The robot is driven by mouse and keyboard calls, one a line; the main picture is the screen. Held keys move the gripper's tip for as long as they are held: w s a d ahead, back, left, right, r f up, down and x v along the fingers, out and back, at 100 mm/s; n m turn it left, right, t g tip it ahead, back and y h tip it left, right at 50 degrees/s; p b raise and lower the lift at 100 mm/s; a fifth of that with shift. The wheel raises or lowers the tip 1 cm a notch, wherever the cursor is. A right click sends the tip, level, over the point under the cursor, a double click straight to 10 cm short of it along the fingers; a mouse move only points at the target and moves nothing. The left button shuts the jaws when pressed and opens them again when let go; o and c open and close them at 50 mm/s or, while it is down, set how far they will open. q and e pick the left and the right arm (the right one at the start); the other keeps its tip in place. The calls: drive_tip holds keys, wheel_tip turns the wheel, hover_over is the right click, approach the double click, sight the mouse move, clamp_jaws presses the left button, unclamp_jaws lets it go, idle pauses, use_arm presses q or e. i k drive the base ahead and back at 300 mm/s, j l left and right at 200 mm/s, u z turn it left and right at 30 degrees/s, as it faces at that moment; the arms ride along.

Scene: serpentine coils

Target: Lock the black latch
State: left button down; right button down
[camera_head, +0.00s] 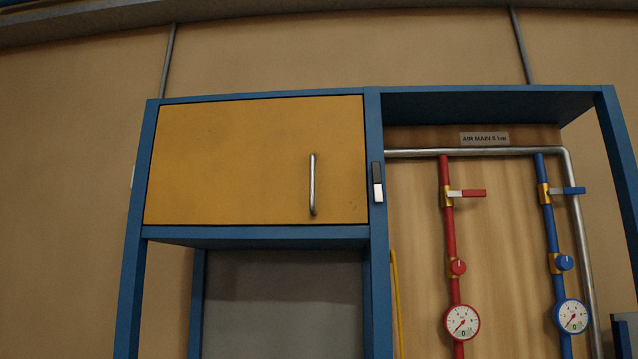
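The black latch (377,170) is a small upright piece on the blue post just right of the yellow cabinet door. Its upper part is black and its lower part is pale or white. The yellow door (240,165) looks flush in its blue frame, with a vertical metal handle (313,185) near its right side. Neither of my grippers shows in the head view.
Right of the post, a red pipe (449,230) and a blue pipe (550,225) carry lever valves, knobs and gauges under a grey main pipe (500,152). A yellow hose (396,300) hangs beside the post. Below the door is an open bay with a grey panel (285,305).

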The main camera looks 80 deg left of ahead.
sight(376, 167)
drive_tip(key=u, duration=1.45)
